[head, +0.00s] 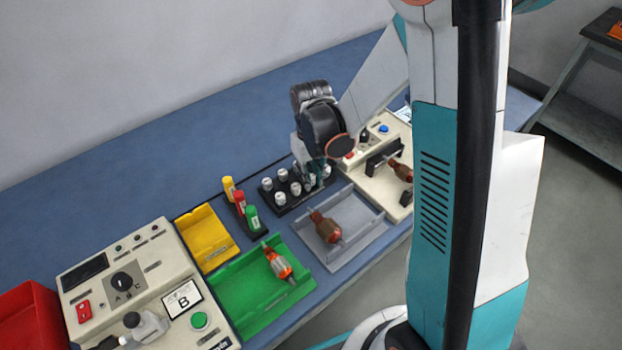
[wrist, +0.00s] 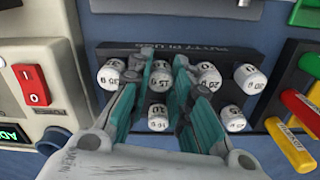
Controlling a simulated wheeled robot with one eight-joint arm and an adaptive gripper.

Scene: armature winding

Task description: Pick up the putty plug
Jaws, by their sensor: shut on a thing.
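In the wrist view, white cylindrical putty plugs with dark printed labels stand in two rows in a dark rack (wrist: 228,53) marked for putty plugs. My gripper (wrist: 162,72) has its teal fingers on either side of a back-row putty plug (wrist: 160,83), and is shut on it. The plug looks upright and among the others; whether it is clear of the rack I cannot tell. Another plug (wrist: 158,118) stands just in front of it, between the fingers. In the head view, my gripper (head: 315,168) is over the rack's far right end, and its fingertips are mostly hidden.
Other plugs (wrist: 208,76) stand close beside the fingers. Yellow, red and green markers (head: 239,197) are left of the rack. A grey tray (head: 372,233) with an armature (head: 326,228), a green tray (head: 235,303) and a cream machine (head: 386,196) stand nearby. The back bench is clear.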

